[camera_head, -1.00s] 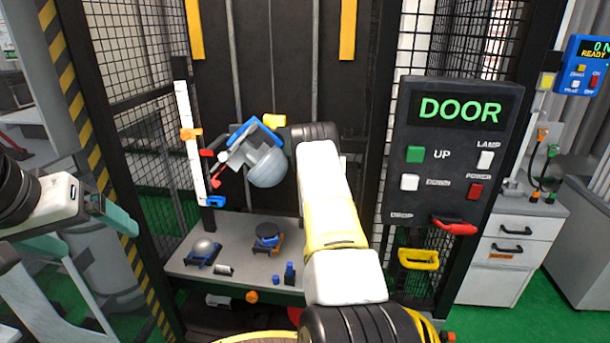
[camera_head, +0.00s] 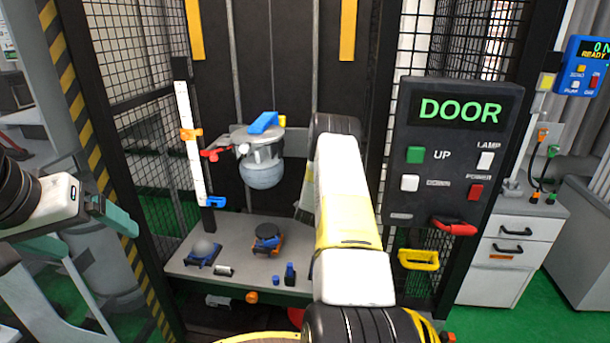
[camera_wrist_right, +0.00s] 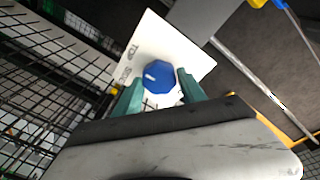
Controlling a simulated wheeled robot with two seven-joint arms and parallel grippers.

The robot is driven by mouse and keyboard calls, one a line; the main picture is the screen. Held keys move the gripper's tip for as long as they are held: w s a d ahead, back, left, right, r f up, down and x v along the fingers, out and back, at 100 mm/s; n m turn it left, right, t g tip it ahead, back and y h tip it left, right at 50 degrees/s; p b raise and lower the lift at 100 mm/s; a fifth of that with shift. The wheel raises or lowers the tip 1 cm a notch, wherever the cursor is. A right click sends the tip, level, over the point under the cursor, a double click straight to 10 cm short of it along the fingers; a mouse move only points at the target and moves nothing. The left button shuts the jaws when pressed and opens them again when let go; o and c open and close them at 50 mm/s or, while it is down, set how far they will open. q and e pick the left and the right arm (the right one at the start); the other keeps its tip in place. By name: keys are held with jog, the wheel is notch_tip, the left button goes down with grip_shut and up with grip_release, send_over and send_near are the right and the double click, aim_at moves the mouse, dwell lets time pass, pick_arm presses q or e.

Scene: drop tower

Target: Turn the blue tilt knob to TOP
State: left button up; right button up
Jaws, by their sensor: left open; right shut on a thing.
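The blue tilt knob (camera_wrist_right: 158,75) sits on a white plate (camera_wrist_right: 188,58) lettered TOP and SIDE in the right wrist view. My right gripper (camera_wrist_right: 160,84) has its teal fingers shut on the knob from both sides. The knob's small white mark shows near its left edge; I cannot tell exactly which label it points at. In the head view my right arm hides the knob and this gripper. A pale rounded body (camera_head: 262,173) under a blue bar (camera_head: 263,123) hangs upright in the tower. My left gripper (camera_head: 98,232) is open and empty at the left.
The DOOR panel (camera_head: 447,160) stands right of my right arm, with a red handle (camera_head: 454,227). A white scale (camera_head: 192,140) stands left of the hanging body. Below, a grey shelf (camera_head: 232,278) carries several small parts. Wire mesh encloses both sides.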

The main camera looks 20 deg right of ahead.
jog(key=shift+f+m, duration=0.15)
jog(key=shift+m, duration=0.15)
jog(key=o, duration=1.4)
jog(key=shift+c, duration=0.2)
jog(key=shift+s+a, duration=0.1)
jog(key=v, duration=0.7)
jog(key=shift+s+a, duration=0.2)
jog(key=shift+s, duration=0.05)
jog(key=shift+w, duration=0.1)
